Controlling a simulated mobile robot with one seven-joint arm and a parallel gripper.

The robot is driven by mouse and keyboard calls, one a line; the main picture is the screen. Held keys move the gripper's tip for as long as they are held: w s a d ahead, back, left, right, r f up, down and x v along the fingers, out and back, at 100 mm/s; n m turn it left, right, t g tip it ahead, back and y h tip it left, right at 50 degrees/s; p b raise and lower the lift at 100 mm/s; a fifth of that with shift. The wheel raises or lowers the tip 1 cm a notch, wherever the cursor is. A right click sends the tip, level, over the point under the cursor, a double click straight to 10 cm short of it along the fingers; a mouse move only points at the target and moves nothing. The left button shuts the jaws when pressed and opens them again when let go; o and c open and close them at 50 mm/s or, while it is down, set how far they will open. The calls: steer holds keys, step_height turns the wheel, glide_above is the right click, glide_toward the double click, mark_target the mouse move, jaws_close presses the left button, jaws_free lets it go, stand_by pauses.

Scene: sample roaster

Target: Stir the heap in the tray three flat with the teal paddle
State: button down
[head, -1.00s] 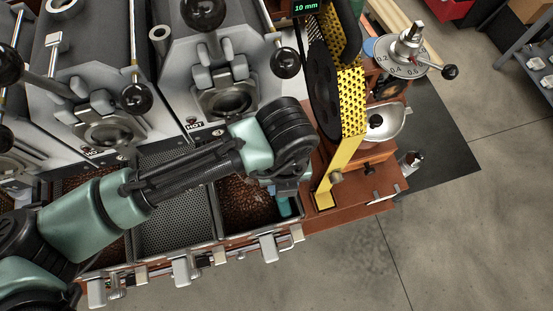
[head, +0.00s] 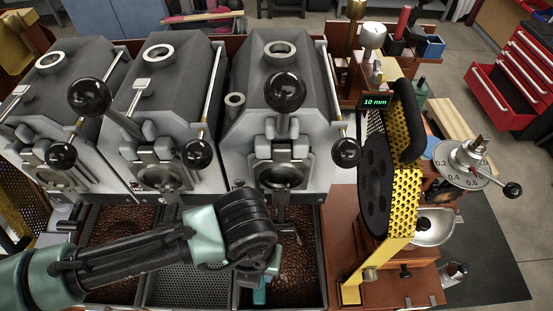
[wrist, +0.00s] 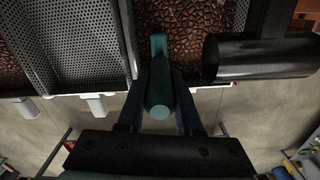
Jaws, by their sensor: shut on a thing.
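My gripper (head: 266,279) is shut on the teal paddle (head: 260,296), low over the front left part of the rightmost tray (head: 323,270). In the wrist view the paddle's handle (wrist: 159,95) stands between the two fingers of my gripper (wrist: 158,84), and its far end reaches over brown beans (wrist: 190,30). The beans (head: 298,255) cover the floor of that tray; my arm hides part of them. I cannot tell how high the heap is, or how deep the paddle's tip sits.
A perforated middle tray (head: 185,290) looks empty; the left tray (head: 112,225) holds beans. Roasters with black ball knobs (head: 286,92) stand behind. A yellow guarded machine (head: 398,190) stands close on the right. In the wrist view a dark cylinder (wrist: 262,57) is close right of the paddle.

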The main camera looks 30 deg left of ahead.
steer(key=shift+s+a, duration=0.4)
steer(key=shift+a, duration=0.1)
steer(key=w+d, duration=0.6)
steer(key=d, duration=0.3)
steer(key=shift+w+d+p, duration=0.15)
steer(key=shift+p, duration=0.15)
steer(key=shift+s+a+b, duration=0.15)
steer(key=shift+s+a, duration=0.9)
steer(key=shift+a, duration=0.5)
steer(key=shift+s+a+b, duration=0.2)
steer(key=shift+s+a, duration=0.85)
steer(key=shift+a, duration=0.5)
steer(key=shift+s+a+b, duration=0.15)
steer(key=shift+s+a, duration=0.9)
steer(key=shift+a, duration=0.5)
steer(key=w+d, duration=0.6)
steer(key=d, duration=0.3)
steer(key=shift+w+p, duration=0.15)
steer(key=shift+p, duration=0.15)
